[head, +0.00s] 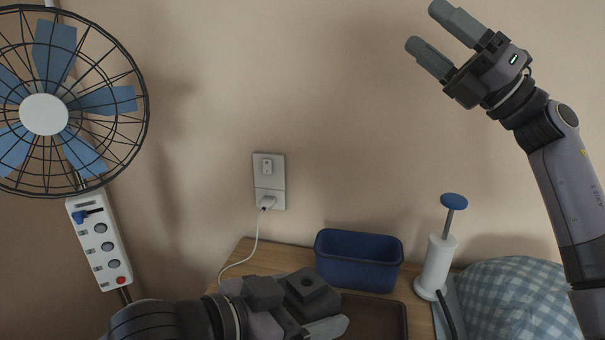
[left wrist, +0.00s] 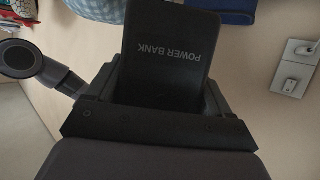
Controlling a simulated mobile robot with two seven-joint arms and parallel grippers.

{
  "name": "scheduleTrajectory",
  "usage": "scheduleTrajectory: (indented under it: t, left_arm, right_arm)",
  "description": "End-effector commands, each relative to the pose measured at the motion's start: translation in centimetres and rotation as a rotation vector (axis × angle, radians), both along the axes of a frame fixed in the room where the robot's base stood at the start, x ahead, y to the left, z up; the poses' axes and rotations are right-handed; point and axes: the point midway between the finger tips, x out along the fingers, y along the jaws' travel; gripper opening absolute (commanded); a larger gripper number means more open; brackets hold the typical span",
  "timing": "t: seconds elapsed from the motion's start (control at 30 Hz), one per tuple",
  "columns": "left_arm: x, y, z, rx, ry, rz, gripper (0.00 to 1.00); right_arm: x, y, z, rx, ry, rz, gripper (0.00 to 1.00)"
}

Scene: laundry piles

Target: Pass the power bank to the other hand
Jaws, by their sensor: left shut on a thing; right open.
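The power bank (left wrist: 170,50) is a flat black block with its name printed on it. In the left wrist view it sits between the fingers of my left gripper (left wrist: 168,88), which is shut on it. My right gripper (head: 445,40) is open and empty, high at the upper right in front of the wall. The two grippers are far apart.
A checked cushion (head: 520,300) lies right. A fan (head: 43,115) and power strip (head: 100,240) stand left. A cord runs from the wall outlet (head: 269,181).

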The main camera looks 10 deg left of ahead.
Motion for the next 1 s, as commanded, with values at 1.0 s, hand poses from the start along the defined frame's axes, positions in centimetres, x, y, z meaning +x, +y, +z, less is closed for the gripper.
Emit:
scheduleTrajectory:
  t: [1.0]
  left_arm:
    - [0.0, 0.0, 0.1, -0.001, -0.003, 0.0, 0.4]
  right_arm:
    - [-19.4, 15.7, -13.0, -1.681, -1.557, 0.981, 0.68]
